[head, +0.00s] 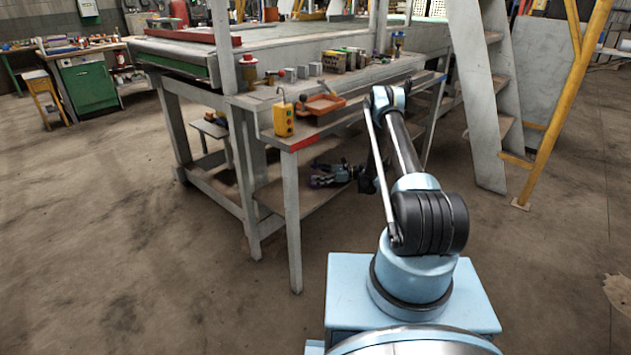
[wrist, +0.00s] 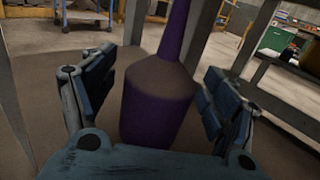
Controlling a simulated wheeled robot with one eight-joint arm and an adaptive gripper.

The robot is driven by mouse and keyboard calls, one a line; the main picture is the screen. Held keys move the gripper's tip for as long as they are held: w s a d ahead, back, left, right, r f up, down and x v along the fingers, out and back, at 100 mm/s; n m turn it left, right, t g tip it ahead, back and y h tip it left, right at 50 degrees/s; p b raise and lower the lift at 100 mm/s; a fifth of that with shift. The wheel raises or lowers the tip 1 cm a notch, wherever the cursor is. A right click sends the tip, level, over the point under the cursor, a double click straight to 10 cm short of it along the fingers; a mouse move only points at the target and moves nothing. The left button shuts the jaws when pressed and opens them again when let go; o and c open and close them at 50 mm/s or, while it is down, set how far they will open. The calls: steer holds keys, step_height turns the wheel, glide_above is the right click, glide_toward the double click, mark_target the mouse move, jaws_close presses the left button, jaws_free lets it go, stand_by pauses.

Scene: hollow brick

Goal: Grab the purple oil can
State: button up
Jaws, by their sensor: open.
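The purple oil can (wrist: 157,105) stands in the middle of the wrist view, with a wide body, a sloping shoulder and a narrow neck that runs out of the top of the picture. My gripper (wrist: 155,95) is open, with one finger on each side of the can. The lower part of the can is hidden behind the gripper's palm. In the head view my gripper (head: 335,174) is low, over the bench's lower shelf (head: 290,197). I cannot make out the can clearly there.
The lower shelf lies under a worktop, with bench legs (head: 291,225) around it. A ladder (head: 480,100) stands at the right. The floor at the left is clear.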

steer(key=c, duration=1.3)
steer(key=shift+r, duration=0.1)
steer(key=shift+c, duration=0.2)
